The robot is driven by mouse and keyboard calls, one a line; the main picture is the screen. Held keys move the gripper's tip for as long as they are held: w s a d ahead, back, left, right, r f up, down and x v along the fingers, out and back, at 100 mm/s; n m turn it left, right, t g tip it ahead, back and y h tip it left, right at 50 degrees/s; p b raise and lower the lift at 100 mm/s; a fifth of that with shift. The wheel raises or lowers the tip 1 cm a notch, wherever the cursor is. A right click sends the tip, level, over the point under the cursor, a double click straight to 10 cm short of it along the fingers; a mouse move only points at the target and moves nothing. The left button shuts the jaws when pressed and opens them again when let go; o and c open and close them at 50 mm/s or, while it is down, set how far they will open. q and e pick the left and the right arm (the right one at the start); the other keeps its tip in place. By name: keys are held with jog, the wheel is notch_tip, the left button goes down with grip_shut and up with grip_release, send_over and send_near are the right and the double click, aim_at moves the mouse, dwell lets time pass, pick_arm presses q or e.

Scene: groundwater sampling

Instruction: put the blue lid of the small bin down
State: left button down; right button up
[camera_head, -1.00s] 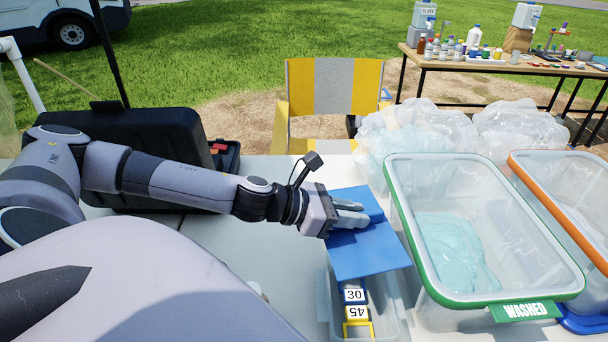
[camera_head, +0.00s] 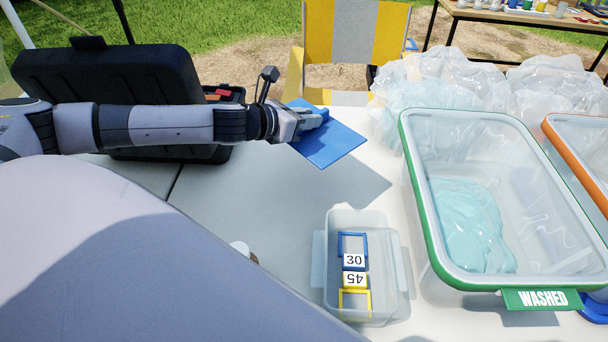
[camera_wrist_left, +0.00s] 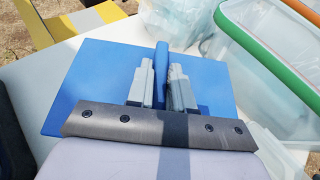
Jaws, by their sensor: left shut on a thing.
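The blue lid (camera_head: 333,147) is a flat square panel held in the air above the table, beyond the small bin. My left gripper (camera_head: 314,118) is shut on the lid's raised handle. In the left wrist view the two fingers (camera_wrist_left: 162,85) close on the blue handle (camera_wrist_left: 162,62) of the lid (camera_wrist_left: 92,82). The small clear bin (camera_head: 386,290) stands uncovered on the table, with blue and yellow tagged pieces (camera_head: 355,270) marked 30 and 45 inside. My right gripper is not in view.
A green-rimmed clear bin labelled WASHED (camera_head: 540,299) stands to the right, beside an orange-rimmed bin (camera_head: 578,160). Clear plastic bags (camera_head: 430,85) lie behind. A black case (camera_head: 105,85) is at the back left. The table (camera_head: 240,200) left of the small bin is mostly bare.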

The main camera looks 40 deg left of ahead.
pick_arm(q)
notch_tip(320, 180, down, 10)
jog(key=b, duration=0.3)
jog(key=shift+f, duration=0.25)
notch_tip(320, 180, down, 4)
jog(key=shift+f+b, duration=0.25)
jog(key=shift+b, duration=0.85)
jog(key=shift+f, duration=0.25)
jog(key=shift+r, duration=0.1)
jog(key=shift+f, duration=0.2)
jog(key=c, duration=1)
grip_release()
